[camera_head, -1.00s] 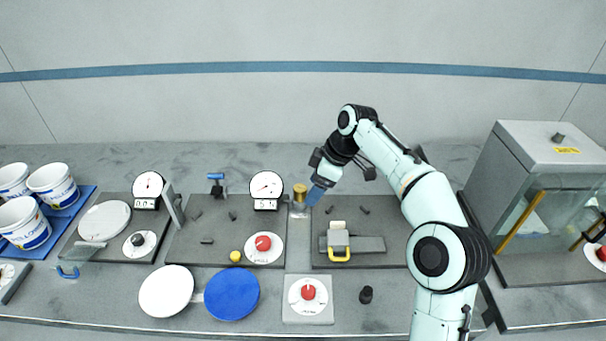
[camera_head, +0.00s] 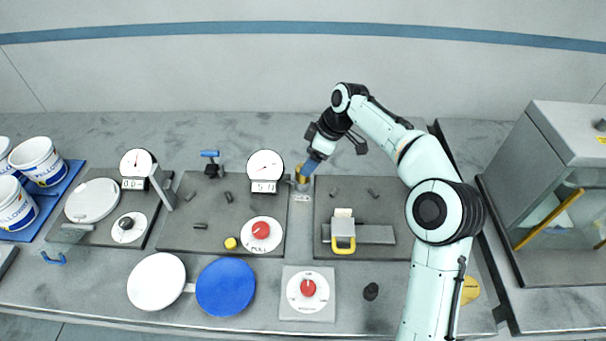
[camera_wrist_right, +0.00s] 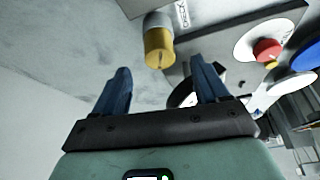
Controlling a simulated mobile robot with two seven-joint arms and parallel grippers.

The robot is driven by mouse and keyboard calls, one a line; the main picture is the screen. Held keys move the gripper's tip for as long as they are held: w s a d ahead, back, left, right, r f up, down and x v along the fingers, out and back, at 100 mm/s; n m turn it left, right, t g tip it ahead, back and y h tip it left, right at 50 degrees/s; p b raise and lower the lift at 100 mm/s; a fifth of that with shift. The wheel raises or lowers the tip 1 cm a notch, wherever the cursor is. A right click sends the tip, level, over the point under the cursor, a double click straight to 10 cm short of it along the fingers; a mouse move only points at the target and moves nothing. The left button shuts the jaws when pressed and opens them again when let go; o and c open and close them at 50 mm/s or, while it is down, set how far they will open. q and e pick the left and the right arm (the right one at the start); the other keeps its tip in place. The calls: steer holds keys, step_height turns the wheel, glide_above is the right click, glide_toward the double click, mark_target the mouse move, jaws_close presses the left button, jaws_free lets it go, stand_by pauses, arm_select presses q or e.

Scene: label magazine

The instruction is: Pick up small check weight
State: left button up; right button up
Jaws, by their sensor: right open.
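A small brass-coloured cylinder (camera_head: 302,180), which looks like the check weight, stands at the back of the table between two dark plates. In the right wrist view the cylinder (camera_wrist_right: 159,48) shows its gold end towards me and a pale grey section beyond. My right gripper (camera_head: 309,168) is at the cylinder and partly covers it in the head view. In the wrist view its two blue fingers (camera_wrist_right: 160,82) are apart with nothing between them. The cylinder lies just beyond the fingertips, roughly centred on the gap. My left gripper is not in view.
Dial gauges (camera_head: 265,165) stand left of the cylinder. A yellow-handled block (camera_head: 343,230) sits on the right dark plate. A glass-fronted cabinet (camera_head: 560,190) stands right.

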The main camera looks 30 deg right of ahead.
steer(key=x, duration=0.5)
steer(key=shift+w+a+f, duration=0.15)
steer(key=shift+f, duration=0.2)
steer(key=shift+r, duration=0.1)
jaws_close()
